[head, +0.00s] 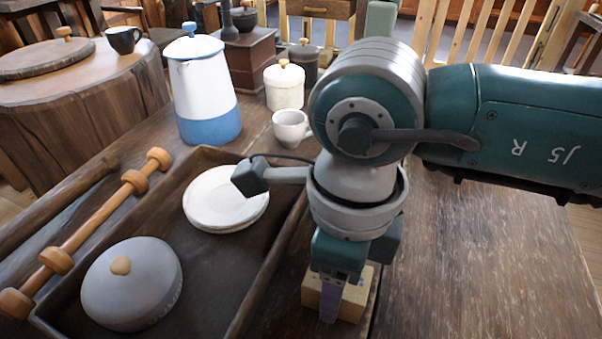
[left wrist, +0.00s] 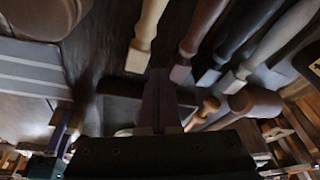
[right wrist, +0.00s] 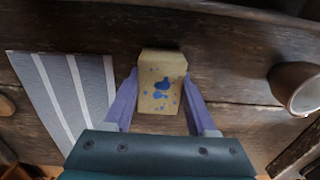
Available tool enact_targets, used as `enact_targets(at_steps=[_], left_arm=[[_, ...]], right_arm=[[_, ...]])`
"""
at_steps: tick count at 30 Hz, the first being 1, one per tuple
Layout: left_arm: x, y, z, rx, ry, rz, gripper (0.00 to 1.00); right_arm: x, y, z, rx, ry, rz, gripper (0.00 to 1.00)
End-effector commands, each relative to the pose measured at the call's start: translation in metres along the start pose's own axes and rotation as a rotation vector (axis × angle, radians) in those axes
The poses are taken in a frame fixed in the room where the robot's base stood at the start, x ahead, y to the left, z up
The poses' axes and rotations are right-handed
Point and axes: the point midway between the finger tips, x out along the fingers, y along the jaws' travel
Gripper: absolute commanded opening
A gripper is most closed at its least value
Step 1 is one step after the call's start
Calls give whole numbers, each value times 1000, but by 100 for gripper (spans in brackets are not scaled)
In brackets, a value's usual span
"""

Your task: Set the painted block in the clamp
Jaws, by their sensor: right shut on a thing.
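The painted block (right wrist: 160,88) is pale yellow with blue paint spots. It sits between the purple fingers of my right gripper (right wrist: 157,100), which is shut on it. In the head view the block (head: 350,300) is partly hidden by my right gripper (head: 335,290), low over the table beside the tray. I cannot tell whether it touches the wood. My left gripper (left wrist: 162,100) shows only in the left wrist view, its dark fingers together with nothing visible between them. I cannot make out the clamp in any view.
A wooden tray (head: 215,285) holds a white plate (head: 215,205) and a grey lidded dish (head: 130,285). A blue-white pot (head: 205,95), a white jar (head: 284,86) and a cup (head: 291,128) stand behind. A striped cloth (right wrist: 75,85) lies near the block. The table's right side is clear.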

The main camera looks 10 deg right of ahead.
Motion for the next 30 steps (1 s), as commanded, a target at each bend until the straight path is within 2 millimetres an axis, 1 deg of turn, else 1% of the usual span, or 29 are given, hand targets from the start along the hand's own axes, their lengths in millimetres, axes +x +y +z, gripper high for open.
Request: enact_targets(at_steps=[1,6,14,17,19,23,26,30], left_arm=[[0,0,0,0,0,0,0],[0,0,0,-2,0,1,0],[0,2,-1,-9,2,7,0],[-2,3,-1,-10,2,8,0],[-4,2,-2,-10,2,8,0],[-10,2,-4,-10,1,7,0],[-16,2,-6,-9,1,7,0],[-22,1,-8,-8,1,6,0]], right_arm=[[0,0,0,0,0,0,19],[0,0,0,0,0,0,0],[-1,0,0,0,-1,0,0],[-5,0,0,1,-2,0,0],[-12,-1,1,1,-3,-1,0],[-35,-1,1,-1,-3,-3,0],[-63,-2,1,-2,-6,-4,0],[-108,-2,2,-3,-6,-6,0]])
